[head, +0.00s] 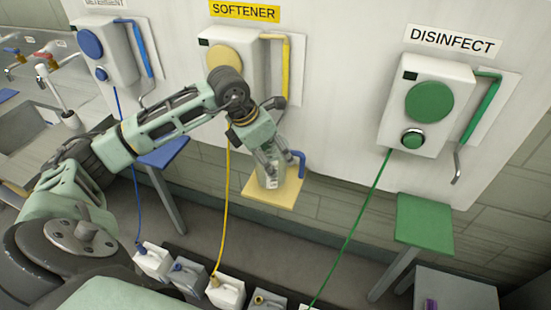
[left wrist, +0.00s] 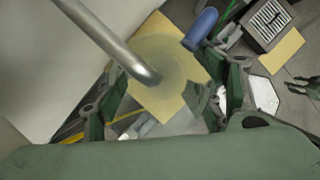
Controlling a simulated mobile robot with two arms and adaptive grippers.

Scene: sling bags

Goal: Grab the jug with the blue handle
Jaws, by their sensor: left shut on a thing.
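The clear jug (head: 271,180) with a blue handle (head: 299,161) stands on the yellow shelf (head: 286,195) below the SOFTENER dispenser. My left gripper (head: 266,165) reaches down over the jug from above and is shut on its body, with the handle on the right. In the left wrist view the jug (left wrist: 168,62) shows from above as a pale round shape between the two fingers of my left gripper (left wrist: 172,98). Its blue handle (left wrist: 201,27) sticks out at the top. The gripper hides part of the jug. My right gripper does not show.
The SOFTENER dispenser's metal spout (left wrist: 120,50) hangs just over the jug. A DISINFECT dispenser (head: 428,105) and green shelf (head: 424,222) are at right. A blue shelf (head: 164,152) is at left. A yellow tube (head: 227,190) runs down to canisters (head: 227,292) on the floor.

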